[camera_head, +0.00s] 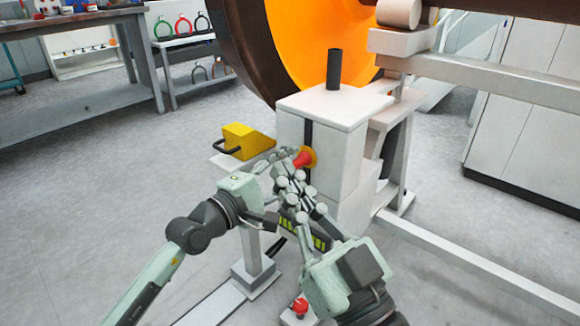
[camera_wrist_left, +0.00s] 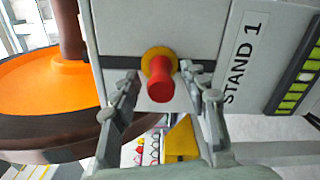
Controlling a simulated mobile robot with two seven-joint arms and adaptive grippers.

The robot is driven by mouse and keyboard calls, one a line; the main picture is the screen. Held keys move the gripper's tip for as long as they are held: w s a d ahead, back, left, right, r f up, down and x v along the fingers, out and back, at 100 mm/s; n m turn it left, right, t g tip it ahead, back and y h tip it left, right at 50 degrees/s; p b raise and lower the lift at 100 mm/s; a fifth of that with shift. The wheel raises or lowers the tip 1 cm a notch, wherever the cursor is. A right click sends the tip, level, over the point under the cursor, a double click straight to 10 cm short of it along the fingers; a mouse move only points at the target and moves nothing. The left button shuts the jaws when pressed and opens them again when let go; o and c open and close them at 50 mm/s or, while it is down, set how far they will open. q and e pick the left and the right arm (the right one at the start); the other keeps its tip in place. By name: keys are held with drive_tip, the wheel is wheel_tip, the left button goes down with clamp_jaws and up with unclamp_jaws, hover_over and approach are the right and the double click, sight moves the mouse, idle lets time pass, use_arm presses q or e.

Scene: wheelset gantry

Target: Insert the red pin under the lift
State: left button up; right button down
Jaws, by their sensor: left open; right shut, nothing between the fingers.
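The red pin (camera_head: 302,161) sticks out of a yellow collar (camera_head: 310,154) on the front face of the grey-white lift stand (camera_head: 357,150). In the left wrist view the red pin (camera_wrist_left: 160,84) and yellow collar (camera_wrist_left: 157,54) sit beside a "STAND 1" label. I cannot tell how deep the pin sits. My left gripper (camera_head: 284,163) is open, its fingers on either side of the pin; it also shows in the left wrist view (camera_wrist_left: 163,88). I cannot tell whether they touch it. My right gripper (camera_head: 300,191) is shut and empty, just below the pin and close to the left gripper.
A yellow wedge (camera_head: 247,140) with a black handle is left of the stand. A large orange and brown wheel (camera_head: 294,45) rises behind it. A red knob (camera_head: 299,307) is low in front. Benches stand at back left; floor at left is clear.

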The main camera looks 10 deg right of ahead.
use_arm(q)
drive_tip(key=v, duration=1.1)
drive_tip(key=shift+s+a, duration=0.25)
drive_tip(key=shift+a, duration=0.05)
drive_tip(key=shift+a, duration=0.1)
